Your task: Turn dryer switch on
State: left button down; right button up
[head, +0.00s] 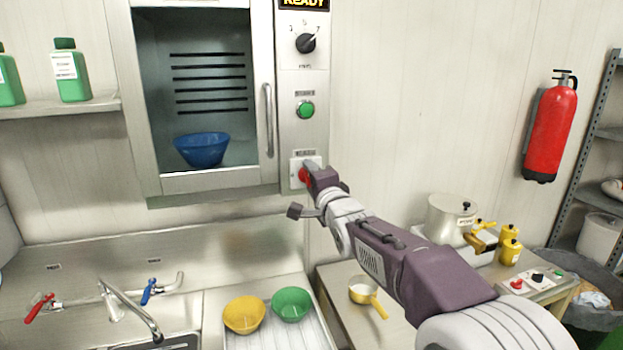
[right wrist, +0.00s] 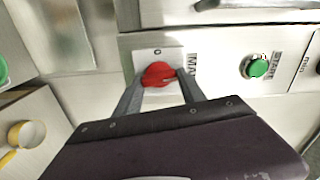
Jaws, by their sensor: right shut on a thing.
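The dryer (head: 290,90) is a steel cabinet on the wall with a glass-front door and a control strip on its right side. Its red rotary switch (head: 303,176) sits low on this strip, on a pale plate. In the right wrist view the switch (right wrist: 158,75) is between the two fingers, with a "0" mark on the plate beside it. My right gripper (right wrist: 160,88) is shut on the switch; it also shows in the head view (head: 307,174), where it partly hides the switch. The exact switch position is hard to read. My left gripper is not in view.
A green start button (head: 306,110) and a dial (head: 306,43) are above the switch. The door handle (head: 268,120) is just left of the strip. A blue bowl (head: 202,149) is inside the dryer.

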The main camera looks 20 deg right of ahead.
jog(key=shift+m, duration=0.8)
jog(key=shift+f, duration=0.1)
jog(key=o, duration=1.4)
jog(key=shift+c, duration=0.2)
jog(key=shift+s, duration=0.1)
jog(key=s+b, duration=0.2)
jog(key=s, duration=0.7)
jog(key=shift+d+b, duration=0.25)
jog(key=shift+b, duration=0.1)
jog(key=shift+w, duration=0.1)
